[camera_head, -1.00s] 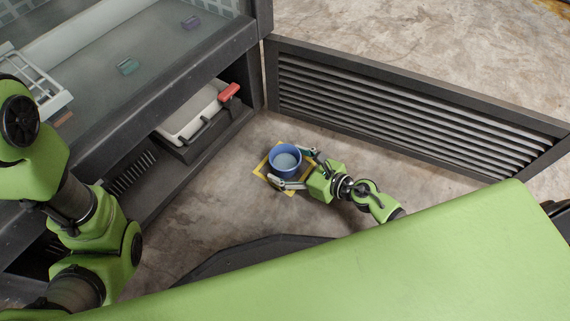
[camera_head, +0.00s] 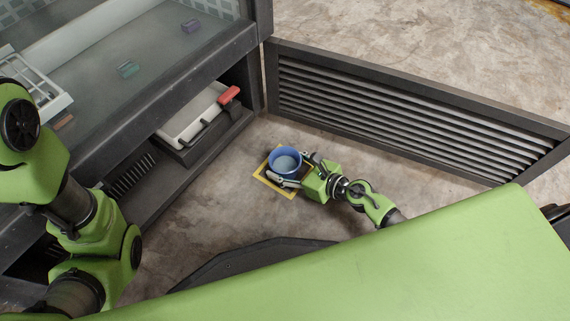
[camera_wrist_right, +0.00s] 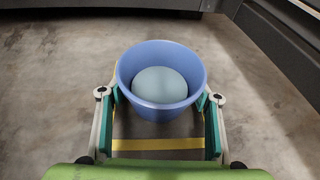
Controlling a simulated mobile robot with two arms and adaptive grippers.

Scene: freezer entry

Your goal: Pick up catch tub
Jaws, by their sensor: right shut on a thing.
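The catch tub is a round blue tub (camera_head: 285,162) at the yellow-edged square (camera_head: 262,178) on the floor. Its pale grey-blue inside shows in the right wrist view, where the tub (camera_wrist_right: 160,112) stands upright between the fingers. My right gripper (camera_head: 291,171) is shut on the tub, with a finger on each side of it. In the right wrist view the gripper's teal pads (camera_wrist_right: 160,103) touch the tub's sides. I cannot tell whether the tub's base is clear of the floor. My left arm is at the left edge; its gripper is not in view.
A louvred panel (camera_head: 400,105) stands behind and right of the tub. To the left is an open dark cabinet with a white tray (camera_head: 190,118) and a red-handled part (camera_head: 229,95). Concrete floor (camera_head: 225,190) is free around the square.

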